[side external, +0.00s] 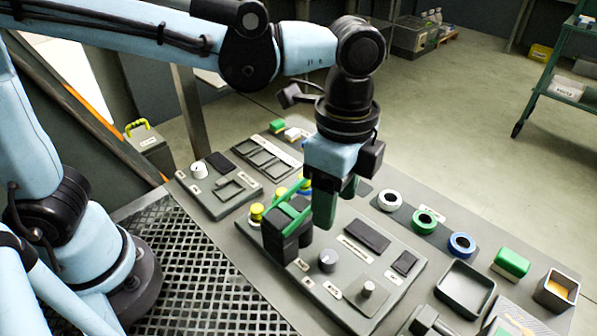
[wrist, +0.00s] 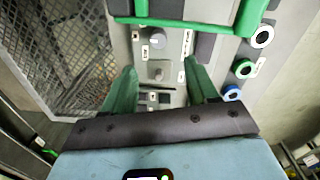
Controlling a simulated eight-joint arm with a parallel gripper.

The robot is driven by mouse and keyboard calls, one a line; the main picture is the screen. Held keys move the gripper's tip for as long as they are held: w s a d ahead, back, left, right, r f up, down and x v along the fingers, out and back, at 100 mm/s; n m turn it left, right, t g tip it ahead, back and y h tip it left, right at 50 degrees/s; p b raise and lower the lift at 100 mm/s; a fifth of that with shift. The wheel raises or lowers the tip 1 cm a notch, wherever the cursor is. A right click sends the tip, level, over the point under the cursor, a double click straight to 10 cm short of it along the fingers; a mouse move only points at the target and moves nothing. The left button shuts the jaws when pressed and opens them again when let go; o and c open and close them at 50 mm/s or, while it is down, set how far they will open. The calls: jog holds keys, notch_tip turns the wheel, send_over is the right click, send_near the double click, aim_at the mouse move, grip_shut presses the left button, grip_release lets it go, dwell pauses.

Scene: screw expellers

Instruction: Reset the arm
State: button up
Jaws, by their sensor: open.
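My gripper (side external: 335,205) hangs over the grey control panel (side external: 330,300), with its green fingers pointing down. In the wrist view my gripper (wrist: 162,82) is open, with a clear gap between the fingers and nothing held. A green-handled lever on black blocks (side external: 283,240) stands on the panel just left of my gripper. Its green bar (wrist: 188,22) crosses the top of the wrist view, beyond the fingertips. A grey knob (side external: 328,260) sits on the panel in front; knobs also show between the fingers in the wrist view.
Yellow buttons (side external: 256,211) stand left of the lever. White, green and blue rings (side external: 424,221) lie along the right, with a green block (side external: 511,262), an open tray (side external: 466,289) and a box (side external: 557,290) beyond. Black mesh (side external: 200,270) lies at the left. Space above the panel's right side is clear.

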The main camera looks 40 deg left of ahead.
jog(key=a+n+t, duration=0.1)
jog(key=a+n, duration=0.1)
jog(key=a, duration=0.1)
jog(key=w+a+n+t, duration=0.1)
jog(key=a+n, duration=0.1)
jog(key=a, duration=0.1)
jog(key=a+n+h, duration=0.1)
jog(key=a+n, duration=0.1)
jog(key=a, duration=0.1)
jog(key=shift+w+a+r+t, duration=0.2)
jog(key=shift+a+r+t, duration=0.1)
jog(key=shift+t, duration=0.1)
jog(key=s+a+f+n+t+y, duration=0.1)
jog(key=a+n+t, duration=0.3)
jog(key=a+n, duration=0.5)
jog(key=shift+s+a+f+n+t, duration=0.3)
jog(key=shift+a+t, duration=0.1)
jog(key=shift+a, duration=1.1)
